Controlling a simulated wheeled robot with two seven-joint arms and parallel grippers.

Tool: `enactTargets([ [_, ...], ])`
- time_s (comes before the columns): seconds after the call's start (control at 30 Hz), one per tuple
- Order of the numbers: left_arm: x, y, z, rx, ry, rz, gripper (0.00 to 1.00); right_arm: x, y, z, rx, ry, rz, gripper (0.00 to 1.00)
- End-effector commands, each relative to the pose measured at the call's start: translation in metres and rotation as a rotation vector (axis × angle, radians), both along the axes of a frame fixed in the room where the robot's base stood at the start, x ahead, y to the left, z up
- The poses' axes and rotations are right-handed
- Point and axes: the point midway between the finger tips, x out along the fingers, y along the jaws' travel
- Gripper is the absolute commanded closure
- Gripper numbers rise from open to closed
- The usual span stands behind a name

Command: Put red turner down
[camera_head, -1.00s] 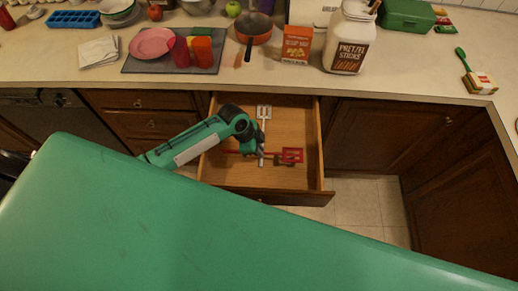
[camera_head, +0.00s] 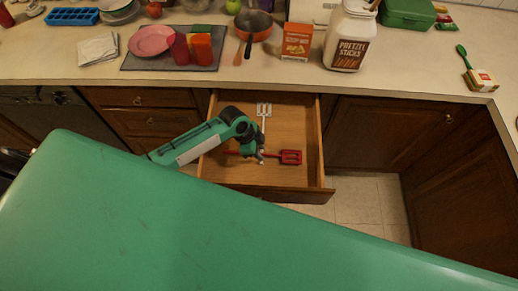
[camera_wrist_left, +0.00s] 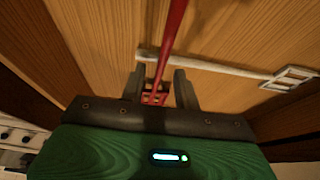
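The red turner (camera_head: 290,157) lies in the open wooden drawer, its slotted head to the right of my left gripper (camera_head: 261,156). In the left wrist view its red handle (camera_wrist_left: 174,28) runs between the two fingers of my left gripper (camera_wrist_left: 160,86), with a gap at the sides, so the fingers look open. My right gripper is not in view.
The drawer (camera_head: 300,120) is pulled out below the counter, its walls close around my left gripper. The counter (camera_head: 400,75) above holds a pretzel jar (camera_head: 349,40), an orange box (camera_head: 297,41), a pan (camera_head: 254,27) and a dark mat (camera_head: 140,64) with cups.

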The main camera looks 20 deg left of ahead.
Motion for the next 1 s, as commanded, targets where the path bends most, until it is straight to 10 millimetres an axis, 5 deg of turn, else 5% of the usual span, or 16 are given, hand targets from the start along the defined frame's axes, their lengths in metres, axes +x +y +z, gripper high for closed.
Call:
enactTargets([
  [0.47, 0.0, 0.002, 0.017, 0.001, -0.002, 0.0, 0.66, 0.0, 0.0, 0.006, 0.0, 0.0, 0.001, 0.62],
  [1.0, -0.01, 0.04, 0.111, 0.001, -0.002, 0.0, 0.66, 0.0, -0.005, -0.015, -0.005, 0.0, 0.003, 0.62],
])
